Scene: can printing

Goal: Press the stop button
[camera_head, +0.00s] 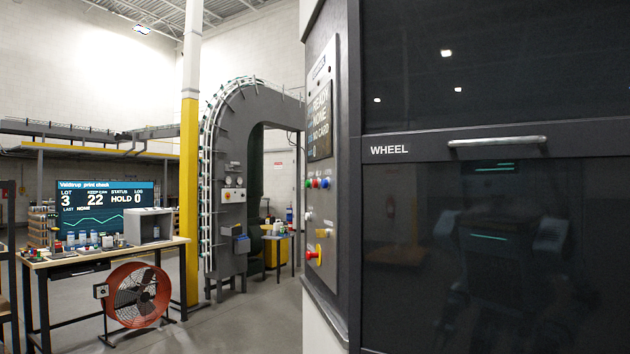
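A control panel (321,160) is on the side of the dark machine and is seen at a steep angle. A row of small red (309,183), green (316,183) and blue (326,183) buttons or lamps sits under its screen. Lower down is a large red mushroom button on a yellow base (315,254). The labels by the buttons are too small to read, so I cannot tell which one is marked stop. Neither of my grippers is in view.
The panel screen (319,120) reads READY, NONE, NO CARD. The machine's dark window marked WHEEL, with a handle (497,142), fills the right side. A workbench (110,258), red fan (138,296) and yellow-white column (190,150) stand left. Floor between looks clear.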

